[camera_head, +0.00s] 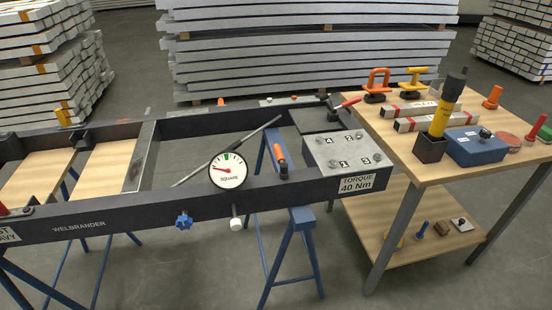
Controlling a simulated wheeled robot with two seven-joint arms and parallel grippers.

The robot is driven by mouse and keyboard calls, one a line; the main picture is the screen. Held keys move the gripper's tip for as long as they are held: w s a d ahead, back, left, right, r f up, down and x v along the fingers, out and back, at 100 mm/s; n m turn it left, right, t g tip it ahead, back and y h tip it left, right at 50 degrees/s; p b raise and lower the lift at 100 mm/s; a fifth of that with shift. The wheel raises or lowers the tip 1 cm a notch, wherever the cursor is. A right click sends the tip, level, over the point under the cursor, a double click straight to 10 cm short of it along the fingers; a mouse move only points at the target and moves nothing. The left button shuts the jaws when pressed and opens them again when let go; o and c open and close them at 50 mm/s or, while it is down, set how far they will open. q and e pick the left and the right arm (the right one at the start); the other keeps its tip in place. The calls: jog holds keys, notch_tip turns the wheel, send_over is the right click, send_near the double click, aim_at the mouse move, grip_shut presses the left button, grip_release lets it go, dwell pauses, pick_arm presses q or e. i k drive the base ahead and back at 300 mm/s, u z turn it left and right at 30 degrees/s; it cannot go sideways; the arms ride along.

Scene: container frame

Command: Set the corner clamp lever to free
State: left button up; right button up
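A dark metal frame (110,222) on blue trestles fills the left and middle. At its right end is a grey corner plate (335,150) with bolts numbered 1 to 4 and a "TORQUE 40 Nm" label. Behind the plate, at the far right corner, a dark clamp has a lever with a red grip (346,104), tilted up to the right. A second lever with an orange grip (280,152) stands on the frame's near rail, left of the plate. No writing shows which position is free. Neither of my grippers is in view.
Metal stacks stand behind.

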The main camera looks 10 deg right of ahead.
aim_at(281, 160)
jog(key=z, duration=2.95)
jog(key=i, duration=1.45)
jog(key=u, duration=2.5)
